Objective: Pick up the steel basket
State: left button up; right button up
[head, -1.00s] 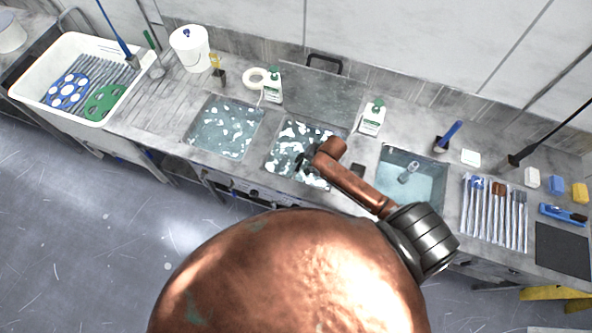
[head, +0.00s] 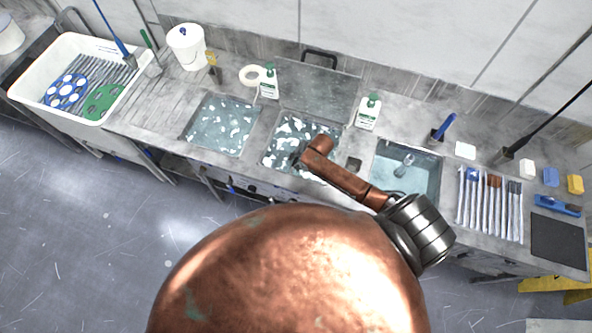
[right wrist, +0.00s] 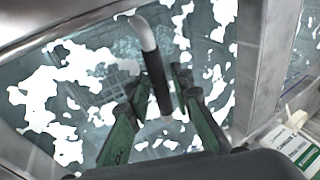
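The steel basket shows only faintly as a grid (right wrist: 112,82) under foamy water in the right wrist view; most of it is hidden. A bent handle (right wrist: 153,65), pale above and black below, rises from the water there. My right gripper (right wrist: 163,92) has its dark green fingers spread on either side of this handle, with gaps showing; I cannot tell whether either finger touches it. In the head view my right arm reaches over the middle basin (head: 322,128), and the right gripper (head: 297,160) is mostly hidden under it. My left gripper is not in view.
A foamy basin (head: 222,125) lies to the left and a clearer water basin (head: 408,170) to the right. Bottles (head: 368,112) stand behind. A white tray (head: 50,108) is at far left, and a row of tools (head: 490,205) at right.

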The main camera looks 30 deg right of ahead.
jog(key=shift+s, duration=0.1)
jog(key=c, duration=0.3)
jog(key=shift+c, duration=0.9)
grip_shut()
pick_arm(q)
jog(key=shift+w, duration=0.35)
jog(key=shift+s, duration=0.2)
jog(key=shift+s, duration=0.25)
pick_arm(e)
jog(key=shift+r, duration=0.1)
